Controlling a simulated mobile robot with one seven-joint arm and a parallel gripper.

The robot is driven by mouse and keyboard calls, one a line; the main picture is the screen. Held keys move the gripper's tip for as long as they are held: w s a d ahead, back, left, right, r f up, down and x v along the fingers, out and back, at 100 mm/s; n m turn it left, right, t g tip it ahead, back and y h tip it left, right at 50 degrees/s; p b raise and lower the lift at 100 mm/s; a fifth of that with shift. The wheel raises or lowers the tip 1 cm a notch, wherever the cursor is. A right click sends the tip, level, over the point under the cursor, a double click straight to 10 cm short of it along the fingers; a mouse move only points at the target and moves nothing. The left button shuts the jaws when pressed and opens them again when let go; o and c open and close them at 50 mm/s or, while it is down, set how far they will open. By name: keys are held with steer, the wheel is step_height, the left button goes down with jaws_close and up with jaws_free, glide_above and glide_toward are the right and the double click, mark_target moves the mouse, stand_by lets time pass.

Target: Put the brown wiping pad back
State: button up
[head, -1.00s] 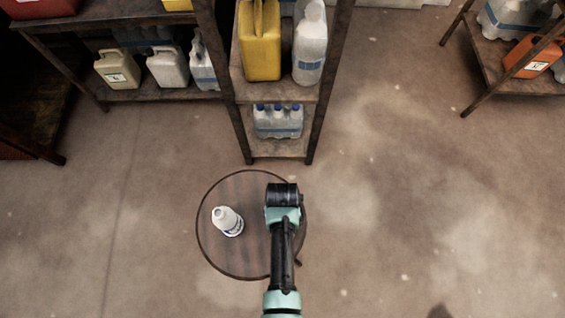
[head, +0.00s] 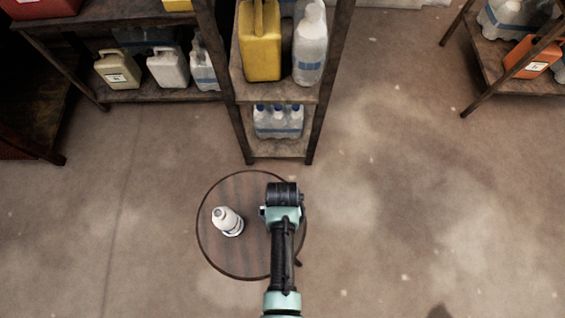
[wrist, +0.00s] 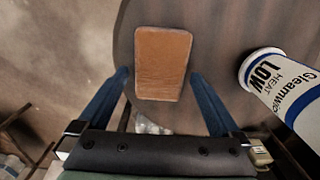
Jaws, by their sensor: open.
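The brown wiping pad (wrist: 162,63) lies flat on the round dark wooden table (wrist: 210,40) in the wrist view. My gripper (wrist: 160,75) is open above it, one blue finger towards each side of the pad. I cannot tell how far above the pad the fingertips are. In the head view the canister (head: 228,222) is on the left part of the table (head: 240,262). My arm covers the table's right part there and hides the pad and fingers.
A wooden shelf rack (head: 281,148) with a yellow jug (head: 259,45) and bottles stands just behind the table. More shelves with jugs are at the far left and upper right. The floor (head: 420,200) to the right is clear.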

step_height(320, 180, up, 10)
steer(key=p, duration=0.2)
steer(key=w+r+t, duration=0.8)
steer(key=w+r, duration=1)
steer(key=r, duration=0.1)
steer(key=w+r+t, duration=0.2)
steer(key=w+r, duration=0.1)
steer(key=r, duration=0.4)
steer(key=w+r+t, duration=0.2)
steer(key=r+t, duration=0.1)
steer(key=r, duration=0.5)
step_height(320, 180, up, 25)
steer(key=s+t, duration=0.2)
steer(key=t, duration=0.6)
steer(key=s+r+t, duration=0.6)
steer(key=s+r, duration=0.6)
steer(key=r, duration=0.5)
steer(key=shift+f, duration=0.1)
